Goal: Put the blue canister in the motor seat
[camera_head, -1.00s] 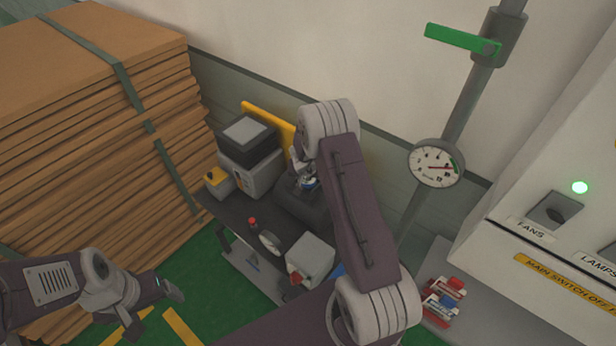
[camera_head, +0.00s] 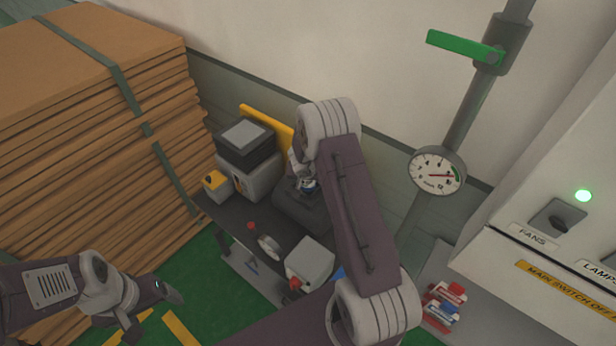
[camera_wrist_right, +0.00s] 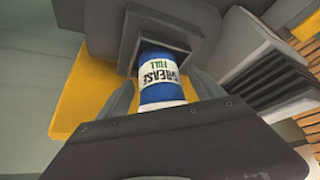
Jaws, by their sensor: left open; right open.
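The blue canister (camera_wrist_right: 160,80) has a white label reading GREASE FULL. In the right wrist view its far end is inside the square opening of a dark grey housing (camera_wrist_right: 188,35), which looks like the motor seat; how deep it sits is hidden. My right gripper (camera_wrist_right: 163,94) is open, with a finger on each side of the canister. My left gripper (camera_head: 153,310) is open and empty at the lower left, away from the machine.
A grey box with a black top (camera_head: 247,155) and a small yellow-topped box (camera_head: 216,185) stand left of the housing. A light grey box (camera_head: 311,261) is in front. Red and blue items (camera_head: 442,304) lie at right. Stacked brown sheets (camera_head: 100,150) fill the left.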

